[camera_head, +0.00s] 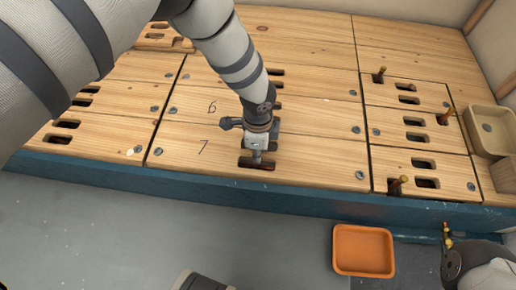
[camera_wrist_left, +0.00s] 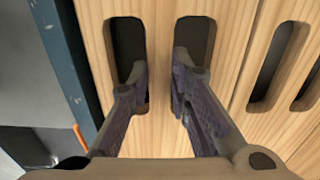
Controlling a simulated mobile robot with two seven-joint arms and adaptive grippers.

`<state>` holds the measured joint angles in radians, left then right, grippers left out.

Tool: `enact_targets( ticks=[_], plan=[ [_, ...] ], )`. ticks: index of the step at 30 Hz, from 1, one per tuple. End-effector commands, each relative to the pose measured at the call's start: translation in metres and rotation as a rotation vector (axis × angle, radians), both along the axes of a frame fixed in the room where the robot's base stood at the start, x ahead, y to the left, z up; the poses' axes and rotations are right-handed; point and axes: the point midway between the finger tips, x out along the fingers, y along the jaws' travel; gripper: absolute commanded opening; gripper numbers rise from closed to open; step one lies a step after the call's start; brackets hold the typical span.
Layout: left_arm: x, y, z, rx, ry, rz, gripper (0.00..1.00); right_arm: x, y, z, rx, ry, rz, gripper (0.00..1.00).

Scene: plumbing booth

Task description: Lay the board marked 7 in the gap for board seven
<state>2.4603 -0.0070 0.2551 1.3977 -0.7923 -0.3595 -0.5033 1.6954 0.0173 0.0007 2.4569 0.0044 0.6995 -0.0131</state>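The board marked 7 (camera_head: 205,153) is a light wooden plank lying in the front row of the decking, beside the board marked 6 (camera_head: 215,112). It looks flat and about level with its neighbours. My left gripper (camera_head: 259,152) is over its middle, coming down from above. In the left wrist view the two fingers (camera_wrist_left: 160,72) go into the two hand slots of the board, one on each side of the wooden strip (camera_wrist_left: 160,35) between them. The fingers look close against that strip. Their tips are hidden in the slots.
A blue edge beam (camera_head: 300,203) runs along the front of the decking. An orange tray (camera_head: 363,250) lies on the grey floor. Brass pipe stubs (camera_head: 396,186) stick up through slots at the right. A beige bin (camera_head: 489,129) stands at the far right.

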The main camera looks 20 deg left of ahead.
Motion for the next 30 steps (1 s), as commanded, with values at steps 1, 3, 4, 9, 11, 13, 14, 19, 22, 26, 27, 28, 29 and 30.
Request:
enact_targets(
  ticks=[1, 3, 4, 9, 11, 13, 14, 19, 22, 26, 27, 28, 29, 30],
  plan=[
    [0.001, 0.0, 0.001, 0.0, -0.002, 0.0, 0.29, 0.0, 0.0, 0.0, 0.0, 0.0, 0.0, 0.4],
    [0.001, 0.0, 0.001, -0.001, -0.001, 0.0, 0.41, 0.0, 0.0, 0.0, 0.0, 0.0, 0.0, 0.4],
    [0.001, 0.0, 0.001, -0.001, -0.001, 0.0, 0.41, 0.0, 0.0, 0.0, 0.0, 0.0, 0.0, 0.4],
    [0.0, 0.0, 0.0, 0.0, -0.001, 0.0, 0.41, 0.0, 0.0, 0.0, 0.0, 0.0, 0.0, 0.4],
    [-0.001, 0.0, 0.0, 0.001, 0.001, 0.0, 0.41, 0.0, 0.0, 0.0, 0.0, 0.0, 0.0, 0.4],
    [0.0, 0.0, 0.004, 0.0, 0.0, 0.0, 0.41, 0.0, 0.0, 0.0, 0.0, 0.0, 0.0, 0.4],
    [0.0, 0.0, 0.008, 0.0, 0.0, 0.0, 0.41, 0.0, 0.0, 0.0, 0.0, 0.0, 0.0, 0.4],
    [0.001, 0.0, 0.052, 0.001, -0.003, 0.0, 0.41, 0.0, 0.0, 0.0, 0.0, 0.0, 0.0, 0.4],
    [0.001, 0.0, 0.079, 0.0, -0.003, 0.001, 0.41, 0.0, 0.0, 0.0, 0.0, 0.0, 0.0, 0.4],
    [0.001, 0.0, 0.105, -0.001, -0.002, 0.0, 0.41, 0.0, 0.0, 0.0, 0.0, 0.0, 0.0, 0.4],
    [0.001, 0.0, 0.111, 0.0, -0.002, 0.001, 0.41, 0.0, 0.0, 0.0, 0.0, 0.0, 0.0, 0.4],
    [0.001, 0.0, 0.114, 0.0, -0.002, 0.001, 0.41, 0.0, 0.0, 0.0, 0.0, 0.0, 0.0, 0.4],
    [0.0, 0.0, 0.116, 0.0, -0.001, 0.001, 0.41, 0.0, 0.0, 0.0, 0.0, 0.0, 0.0, 0.4],
    [0.0, 0.0, 0.119, 0.0, -0.001, 0.001, 0.41, 0.0, 0.0, 0.0, 0.0, 0.0, 0.0, 0.4]
  ],
)
